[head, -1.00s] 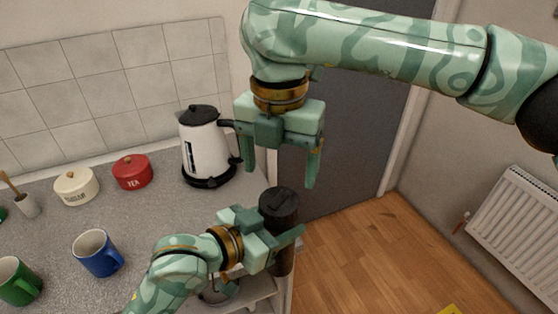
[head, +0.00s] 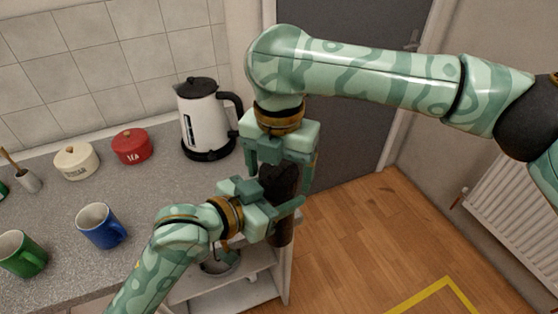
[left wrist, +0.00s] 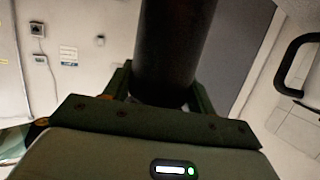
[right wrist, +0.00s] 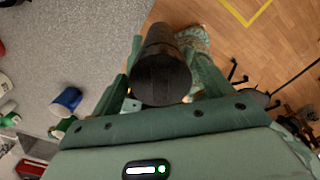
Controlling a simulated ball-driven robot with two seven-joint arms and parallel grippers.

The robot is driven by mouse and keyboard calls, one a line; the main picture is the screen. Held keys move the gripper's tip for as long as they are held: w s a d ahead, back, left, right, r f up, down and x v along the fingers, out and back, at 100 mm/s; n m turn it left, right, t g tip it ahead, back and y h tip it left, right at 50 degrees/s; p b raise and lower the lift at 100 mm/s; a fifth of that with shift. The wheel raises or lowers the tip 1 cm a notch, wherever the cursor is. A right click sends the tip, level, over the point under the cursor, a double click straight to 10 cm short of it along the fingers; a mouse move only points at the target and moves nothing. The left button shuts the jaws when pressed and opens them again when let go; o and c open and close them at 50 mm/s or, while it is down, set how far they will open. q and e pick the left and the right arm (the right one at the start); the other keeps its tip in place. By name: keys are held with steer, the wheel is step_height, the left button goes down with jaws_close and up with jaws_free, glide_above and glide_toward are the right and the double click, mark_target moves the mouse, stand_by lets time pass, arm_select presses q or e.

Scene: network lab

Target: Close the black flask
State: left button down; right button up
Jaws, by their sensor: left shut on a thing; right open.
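My right gripper (head: 280,180) points down over the flask's upper end, open, with one finger on either side. In the right wrist view the round black top (right wrist: 162,80) lies between the spread fingers. I cannot tell whether they touch it, nor how tightly the top sits.
A white kettle (head: 203,120) stands behind the flask on the grey counter (head: 150,200). Red (head: 132,147) and cream (head: 76,163) canisters, a blue mug (head: 99,226) and a green mug (head: 22,254) are farther left. Open shelves (head: 235,290) lie below; wooden floor is clear at right.

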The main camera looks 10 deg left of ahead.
steer(key=shift+c, duration=0.3)
steer(key=c, duration=0.9)
steer(key=m, duration=0.5)
steer(key=shift+m, duration=0.4)
steer(key=m, duration=0.5)
steer(key=o, duration=1.1)
steer(key=shift+o, duration=0.2)
step_height(320, 180, up, 12)
